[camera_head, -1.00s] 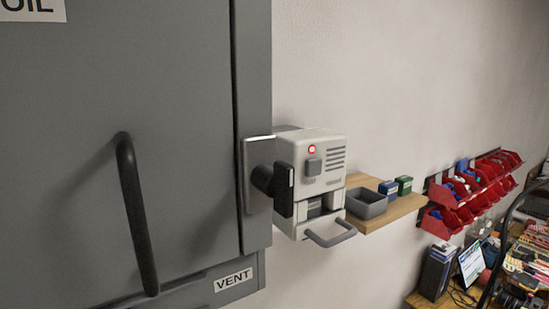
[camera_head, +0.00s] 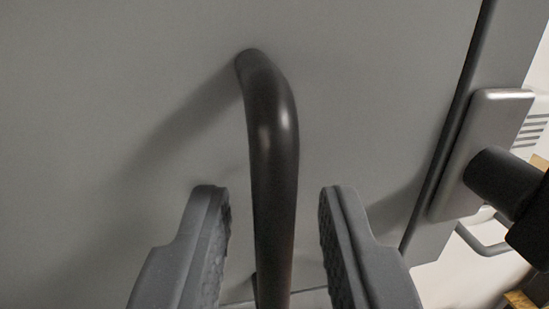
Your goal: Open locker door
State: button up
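The grey locker door (camera_head: 130,90) fills most of the view and looks shut against its frame. Its black bar handle (camera_head: 270,150) runs roughly upright down the middle of the view. My gripper (camera_head: 272,200) is open, with one finger on each side of the handle. A gap shows between the handle and each finger, so neither touches it. The lower end of the handle is mostly out of view.
To the right of the door edge, a metal latch plate (camera_head: 482,145) with a black knob (camera_head: 500,180) sticks out from the frame. Part of a pale machine with a grey loop handle (camera_head: 480,240) shows behind it.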

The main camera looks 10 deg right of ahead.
jog(key=shift+w+d, duration=0.1)
jog(key=shift+w, duration=0.65)
grip_shut()
jog(key=shift+d, duration=0.1)
jog(key=shift+a+f, duration=0.1)
jog(key=shift+a, duration=0.15)
